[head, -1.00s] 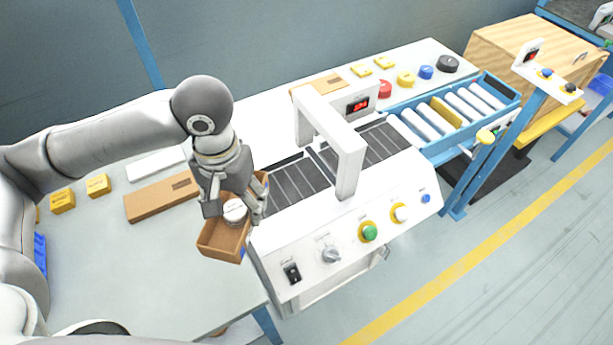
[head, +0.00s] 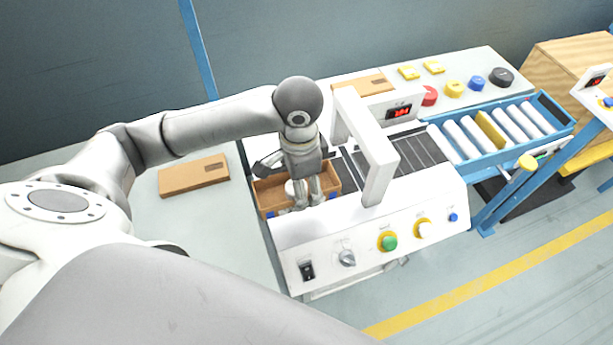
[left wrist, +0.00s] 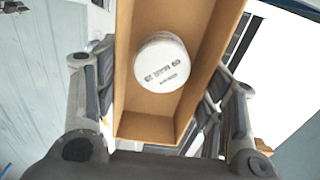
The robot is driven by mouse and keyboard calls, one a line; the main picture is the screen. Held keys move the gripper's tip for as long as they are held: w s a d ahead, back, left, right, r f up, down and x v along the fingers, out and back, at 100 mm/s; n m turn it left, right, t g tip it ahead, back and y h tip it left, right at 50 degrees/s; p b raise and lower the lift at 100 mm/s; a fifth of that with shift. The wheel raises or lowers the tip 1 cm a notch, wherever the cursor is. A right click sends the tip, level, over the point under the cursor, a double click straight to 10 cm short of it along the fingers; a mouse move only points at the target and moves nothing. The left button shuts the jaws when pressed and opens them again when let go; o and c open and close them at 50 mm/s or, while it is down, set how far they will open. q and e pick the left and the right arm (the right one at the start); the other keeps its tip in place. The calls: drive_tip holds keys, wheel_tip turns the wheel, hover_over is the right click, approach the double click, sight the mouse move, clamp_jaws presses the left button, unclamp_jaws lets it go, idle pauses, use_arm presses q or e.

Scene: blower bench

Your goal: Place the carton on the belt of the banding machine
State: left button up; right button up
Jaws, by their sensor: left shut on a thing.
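The carton (head: 267,197) is an open-topped brown box over the near left end of the dark slatted belt (head: 418,151) of the white banding machine (head: 330,238). My left gripper (head: 308,203) is shut on it, with fingers pointing down. In the left wrist view the carton (left wrist: 151,126) sits between the two fingers (left wrist: 158,95), and a white round tub (left wrist: 162,62) with dark print lies inside. The machine's white arch (head: 373,160) stands over the belt just right of the carton. I cannot tell whether the carton's bottom touches the belt. My right gripper is out of view.
A flat brown carton (head: 194,176) lies on the table to the left. A blue roller conveyor (head: 515,130) continues from the belt on the right. Yellow boxes and coloured rolls (head: 453,88) stand behind. Knobs and a green button (head: 388,242) line the machine's front.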

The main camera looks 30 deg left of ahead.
use_arm(q)
drive_tip(key=w, duration=0.1)
drive_tip(key=w+a+f, duration=0.1)
drive_tip(key=w, duration=0.1)
drive_tip(key=shift+w+a+f, duration=0.1)
drive_tip(key=shift+w+f, duration=0.1)
drive_tip(key=w+f, duration=0.1)
drive_tip(key=f, duration=0.1)
drive_tip(key=w+a+f, duration=0.1)
drive_tip(key=w, duration=0.1)
drive_tip(key=w+f+p, duration=0.1)
drive_tip(key=f, duration=0.1)
drive_tip(key=shift+w+a+f, duration=0.3)
drive_tip(key=shift+f, duration=0.05)
drive_tip(key=shift+w+a+f, duration=0.1)
drive_tip(key=shift+w+f, duration=0.1)
drive_tip(key=shift+f, duration=0.1)
wheel_tip(320, 180, down, 2)
drive_tip(key=shift+f+p, duration=0.1)
drive_tip(key=shift+p, duration=0.35)
drive_tip(key=shift+f, duration=0.4)
drive_tip(key=shift+f, duration=0.1)
drive_tip(key=o, duration=1)
